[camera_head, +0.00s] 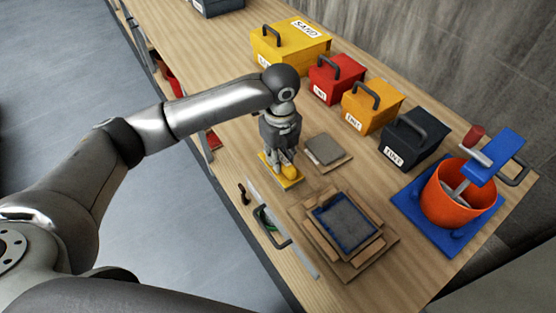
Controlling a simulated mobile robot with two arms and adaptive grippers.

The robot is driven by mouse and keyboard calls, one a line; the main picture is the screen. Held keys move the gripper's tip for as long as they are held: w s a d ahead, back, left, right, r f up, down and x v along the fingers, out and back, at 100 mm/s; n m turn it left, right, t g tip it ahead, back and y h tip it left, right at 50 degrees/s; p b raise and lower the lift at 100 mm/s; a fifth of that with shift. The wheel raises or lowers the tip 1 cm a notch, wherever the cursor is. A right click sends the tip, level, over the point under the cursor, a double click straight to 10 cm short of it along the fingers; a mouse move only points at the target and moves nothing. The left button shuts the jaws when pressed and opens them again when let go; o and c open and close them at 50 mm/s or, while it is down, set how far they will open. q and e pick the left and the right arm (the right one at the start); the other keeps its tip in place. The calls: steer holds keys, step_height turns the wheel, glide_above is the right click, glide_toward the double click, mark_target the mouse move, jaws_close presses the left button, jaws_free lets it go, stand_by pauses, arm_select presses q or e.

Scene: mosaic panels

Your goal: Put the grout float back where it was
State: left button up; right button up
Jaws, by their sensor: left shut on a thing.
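My left gripper (283,158) points down over the wooden bench and is shut on a yellow thing, which I take to be the grout float (291,182). The gripper covers much of it, and a flat yellow edge shows around the fingers. I cannot tell whether it rests on the bench or hangs just above it. My right gripper is not in view.
A grey tile on a small board (325,149) lies right of the gripper. A framed panel (347,220) lies nearer. Yellow (275,50), red (325,85), orange (360,110) and dark (403,145) boxes line the back. An orange bucket (447,200) stands on a blue tray (408,205).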

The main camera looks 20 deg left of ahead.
arm_select(q)
steer(key=shift+w+a+f, duration=0.15)
steer(key=shift+f, duration=0.1)
steer(key=f, duration=0.1)
steer(key=f+p, duration=0.1)
steer(key=f, duration=0.1)
steer(key=shift+w+a+f+p, duration=0.15)
steer(key=shift+a+p, duration=0.1)
steer(key=shift+p, duration=0.15)
steer(key=shift+f, duration=0.2)
steer(key=shift+f, duration=0.15)
steer(key=o, duration=0.8)
steer(key=shift+o, duration=0.5)
